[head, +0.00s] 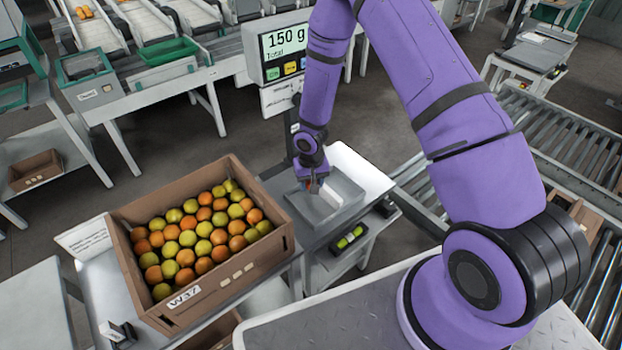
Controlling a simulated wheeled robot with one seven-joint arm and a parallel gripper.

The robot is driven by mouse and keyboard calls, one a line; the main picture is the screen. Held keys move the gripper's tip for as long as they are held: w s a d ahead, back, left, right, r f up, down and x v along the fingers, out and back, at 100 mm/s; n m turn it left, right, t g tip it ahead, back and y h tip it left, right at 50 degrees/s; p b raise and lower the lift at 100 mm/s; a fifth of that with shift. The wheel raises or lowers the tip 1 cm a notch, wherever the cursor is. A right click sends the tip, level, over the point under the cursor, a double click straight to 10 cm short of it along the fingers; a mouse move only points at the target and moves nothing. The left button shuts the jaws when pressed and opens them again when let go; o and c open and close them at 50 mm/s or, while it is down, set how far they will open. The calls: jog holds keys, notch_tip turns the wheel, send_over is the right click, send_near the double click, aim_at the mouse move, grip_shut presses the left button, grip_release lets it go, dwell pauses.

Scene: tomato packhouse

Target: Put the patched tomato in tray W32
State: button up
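My gripper (316,188) is low over the grey weighing plate (347,189). A pale block-like shape (333,199) is beside the fingers. The brown crate (268,253) at the left is filled with orange and yellow tomatoes. Its front label (184,298) starts with W3; the last character looks like a 7 but is unclear. I cannot pick out a patched tomato.
The scale display (285,42) behind the plate reads 150 g Total. A small dark tray with green items (350,238) is below the scale. Roller conveyors (560,135) run at the right. Sorting chutes with a green bin (167,51) are behind.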

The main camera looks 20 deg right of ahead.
aim_at(311, 206)
jog(key=shift+f, duration=4)
jog(key=shift+f, duration=0.55)
jog(key=o, duration=0.8)
jog(key=shift+c, duration=0.2)
jog(key=c, duration=0.3)
jog(key=shift+r, duration=3.5)
jog(key=shift+r, duration=0.1)
